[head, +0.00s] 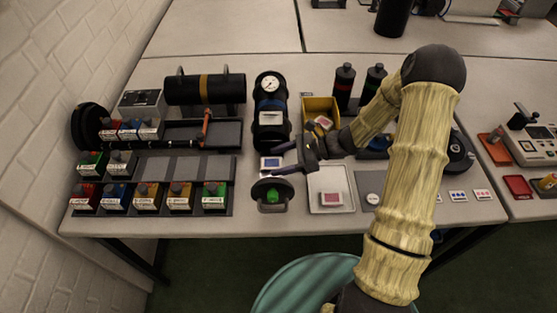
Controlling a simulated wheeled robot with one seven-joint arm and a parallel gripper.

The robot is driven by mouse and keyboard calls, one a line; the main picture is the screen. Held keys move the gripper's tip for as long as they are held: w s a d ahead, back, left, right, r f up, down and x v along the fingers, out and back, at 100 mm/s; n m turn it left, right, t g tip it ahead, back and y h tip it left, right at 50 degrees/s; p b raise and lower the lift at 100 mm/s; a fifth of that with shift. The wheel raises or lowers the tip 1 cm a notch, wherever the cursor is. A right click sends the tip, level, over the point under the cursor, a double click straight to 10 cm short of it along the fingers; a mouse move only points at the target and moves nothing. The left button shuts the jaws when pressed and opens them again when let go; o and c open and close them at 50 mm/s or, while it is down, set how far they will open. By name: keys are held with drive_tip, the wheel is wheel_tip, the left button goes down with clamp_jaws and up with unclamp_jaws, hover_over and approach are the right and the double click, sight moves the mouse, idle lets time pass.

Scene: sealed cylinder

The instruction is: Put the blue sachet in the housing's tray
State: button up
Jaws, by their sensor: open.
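A blue-and-white sachet (270,162) lies in front of the upright dark cylinder housing, between it and a round black piece with a green knob. My gripper (280,159) comes in from the right with its fingers pointing left. It is open; its two fingers are at the sachet's right side, and I cannot tell whether they touch it. The dark housing (271,85) has a white dial near its top and a pale flat part (270,118) at its middle. I cannot tell for sure whether that part is its tray.
A pale tray (314,204) with a red sachet (331,199) stands right of the gripper. A yellow bin (318,103) with sachets is behind it. The green-knobbed piece (272,195) stands in front. Several labelled blocks and a black horizontal cylinder (205,89) fill the left side.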

drive_tip(key=v, duration=1.1)
drive_tip(key=shift+b, duration=0.3)
drive_tip(key=s+r+n+t+h, duration=0.1)
drive_tip(key=s+r+n+h, duration=0.1)
drive_tip(key=s+n+h, duration=0.4)
drive_tip(key=s+d+r+n+t+h, duration=0.1)
drive_tip(key=s+r+n+h, duration=0.2)
drive_tip(key=s+n+h, duration=0.4)
drive_tip(key=n, duration=0.5)
drive_tip(key=shift+s+r+h, duration=0.3)
drive_tip(key=shift+r, duration=0.05)
